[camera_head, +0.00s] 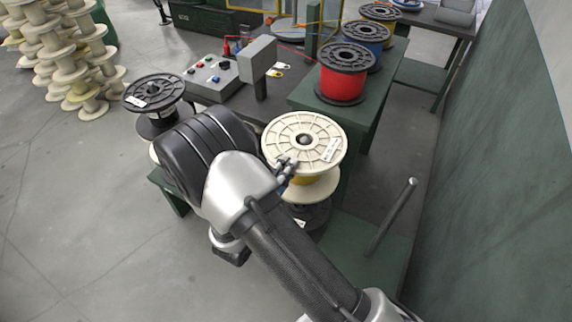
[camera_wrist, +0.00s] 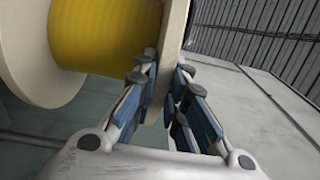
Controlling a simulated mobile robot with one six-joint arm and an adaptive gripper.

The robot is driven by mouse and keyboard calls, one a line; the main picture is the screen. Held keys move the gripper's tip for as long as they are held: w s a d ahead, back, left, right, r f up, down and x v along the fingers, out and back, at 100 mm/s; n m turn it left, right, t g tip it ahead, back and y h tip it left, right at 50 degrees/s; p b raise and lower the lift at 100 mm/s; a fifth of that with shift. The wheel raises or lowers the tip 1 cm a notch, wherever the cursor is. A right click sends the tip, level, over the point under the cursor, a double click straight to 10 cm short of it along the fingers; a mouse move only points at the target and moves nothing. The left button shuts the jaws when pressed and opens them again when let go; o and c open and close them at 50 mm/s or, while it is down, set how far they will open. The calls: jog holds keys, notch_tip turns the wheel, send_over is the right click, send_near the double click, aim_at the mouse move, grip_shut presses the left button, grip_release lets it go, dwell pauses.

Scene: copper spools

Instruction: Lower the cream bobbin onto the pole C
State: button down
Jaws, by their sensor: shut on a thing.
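The cream bobbin (camera_head: 322,128) has round cream flanges and a yellow winding, with a white label on its upper flange. It hangs roughly level in the head view. My gripper (camera_head: 287,170) is shut on the near edge of its upper flange. In the wrist view my gripper (camera_wrist: 163,78) has its fingers on both sides of the cream flange, and the cream bobbin's yellow winding (camera_wrist: 105,35) shows beside them. A bare grey pole (camera_head: 392,215) stands on the green base to the right, apart from the bobbin. I cannot read any pole letter.
A dark spool (camera_head: 312,216) shows below the cream bobbin. Another black spool (camera_head: 155,92) stands at left. A red spool (camera_head: 342,82) and a blue spool (camera_head: 366,38) stand on the bench behind. A grey control box (camera_head: 212,78) is at back left. A green wall (camera_head: 490,190) bounds the right.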

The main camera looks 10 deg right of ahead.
notch_tip(320, 180, down, 18)
jog(key=shift+r+b, duration=0.15)
jog(key=shift+b, duration=0.25)
dwell(1.2)
jog(key=shift+f, duration=0.45)
dwell(0.5)
jog(key=c, duration=1.6)
grip_release()
jog(key=shift+o, duration=0.3)
jog(key=shift+f, duration=0.1)
jog(key=v, duration=1.2)
